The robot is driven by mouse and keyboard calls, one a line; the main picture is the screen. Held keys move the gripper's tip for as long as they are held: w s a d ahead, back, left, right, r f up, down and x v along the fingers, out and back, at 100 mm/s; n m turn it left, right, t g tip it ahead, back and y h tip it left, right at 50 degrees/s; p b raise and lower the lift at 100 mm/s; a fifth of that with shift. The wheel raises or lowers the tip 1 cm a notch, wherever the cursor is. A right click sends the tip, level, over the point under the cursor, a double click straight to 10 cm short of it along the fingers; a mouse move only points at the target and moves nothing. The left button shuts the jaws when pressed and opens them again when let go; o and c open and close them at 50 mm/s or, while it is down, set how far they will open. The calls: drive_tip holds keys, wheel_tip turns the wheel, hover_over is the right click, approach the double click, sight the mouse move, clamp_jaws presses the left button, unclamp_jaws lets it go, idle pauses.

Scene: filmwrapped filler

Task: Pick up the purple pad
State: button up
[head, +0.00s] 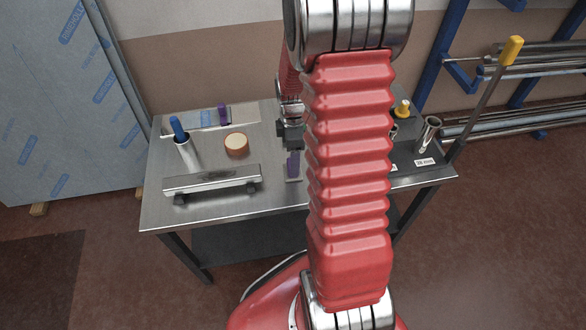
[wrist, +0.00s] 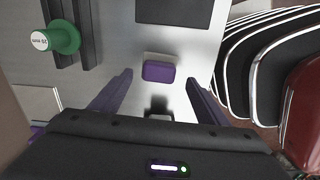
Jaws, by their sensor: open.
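The purple pad (wrist: 158,71) shows in the wrist view as a small rounded block on a pale plate (wrist: 160,55) on the metal table. My gripper (wrist: 159,79) is open, with one dark purple finger on each side of the pad in the picture. The fingers look apart from the pad, and nothing is held. In the head view my gripper (head: 293,168) is low over the middle of the table, partly behind my red arm. A purple patch shows there, but I cannot tell pad from finger.
The steel table (head: 225,216) also holds a metal bar fixture (head: 212,180), a round tan-topped piece (head: 236,144), and a blue-topped tube (head: 182,140). In the wrist view a green cylinder (wrist: 64,38) stands at upper left. My arm hides part of the table.

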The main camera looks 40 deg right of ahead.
idle(0.3)
drive_tip(key=shift+w+f, duration=0.1)
drive_tip(key=shift+f, duration=2.55)
drive_tip(key=shift+c, duration=0.4)
drive_tip(key=c, duration=0.9)
drive_tip(key=shift+d+r, duration=0.1)
wheel_tip(320, 180, up, 10)
drive_tip(key=shift+f, duration=0.1)
